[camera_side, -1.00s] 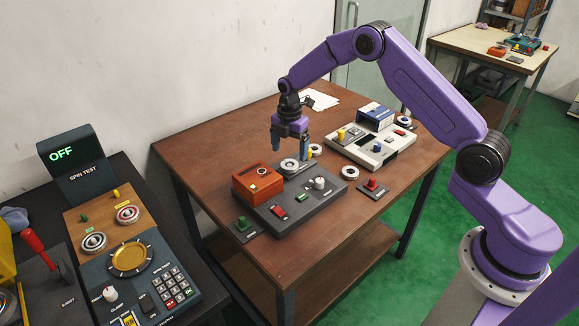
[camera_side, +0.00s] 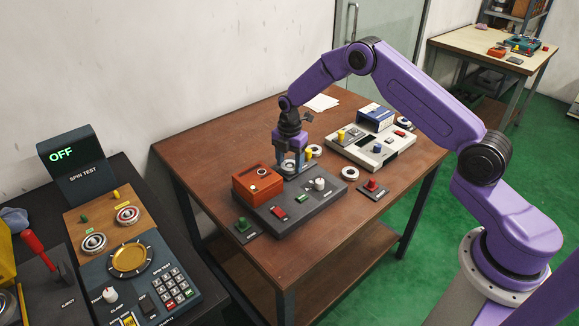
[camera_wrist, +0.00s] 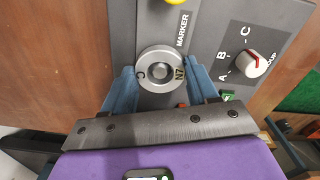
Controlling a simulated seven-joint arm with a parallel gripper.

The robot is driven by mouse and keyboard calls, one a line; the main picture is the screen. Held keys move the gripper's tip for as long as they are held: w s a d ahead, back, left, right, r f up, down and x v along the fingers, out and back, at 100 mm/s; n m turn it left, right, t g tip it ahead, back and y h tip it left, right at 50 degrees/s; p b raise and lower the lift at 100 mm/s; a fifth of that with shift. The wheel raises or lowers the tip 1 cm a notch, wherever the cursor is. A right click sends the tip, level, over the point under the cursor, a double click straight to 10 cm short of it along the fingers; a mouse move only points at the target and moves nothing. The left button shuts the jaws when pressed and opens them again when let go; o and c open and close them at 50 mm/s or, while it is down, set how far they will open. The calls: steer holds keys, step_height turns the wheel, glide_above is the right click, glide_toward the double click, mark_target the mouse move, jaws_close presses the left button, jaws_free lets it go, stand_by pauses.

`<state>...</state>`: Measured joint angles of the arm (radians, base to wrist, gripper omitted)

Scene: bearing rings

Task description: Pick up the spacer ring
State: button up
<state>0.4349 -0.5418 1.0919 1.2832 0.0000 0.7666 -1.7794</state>
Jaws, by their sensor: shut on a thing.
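A pale metal ring marked "C" and "N7" (camera_wrist: 147,88) sits on the grey panel beside the word MARKER in the wrist view. A round grey centre shows inside it; I cannot tell whether that is a post. I take this as the spacer ring, though no label says so. My gripper (camera_wrist: 161,78) has its blue fingers on the ring's left and right sides and is shut on it. In the side view my gripper (camera_side: 291,165) points straight down at the back of the dark console (camera_side: 287,224), its fingers partly hiding the ring.
An orange box (camera_side: 258,186) stands close left of my gripper, and a white knob (camera_side: 319,183) to the right. Another pale ring (camera_side: 350,173) lies on the brown table. A white tray unit (camera_side: 362,158) stands behind.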

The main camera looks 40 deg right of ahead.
steer(key=shift+r, duration=0.1)
steer(key=shift+r, duration=0.5)
step_height(320, 180, up, 2)
steer(key=shift+r, duration=0.2)
steer(key=s+r, duration=0.9)
steer(key=s, duration=0.5)
steer(key=w+a+f+n, duration=0.2)
steer(key=a, duration=0.5)
steer(key=w+a+f+n, duration=0.2)
steer(key=w+a+f, duration=0.1)
steer(key=a, duration=0.5)
steer(key=w+a+f+n, duration=0.2)
steer(key=a+f, duration=0.1)
steer(key=a, duration=0.4)
steer(key=shift+w+a, duration=0.2)
steer(key=shift+w, duration=0.1)
steer(key=shift+a+f, duration=0.15)
steer(key=shift+f, duration=1.95)
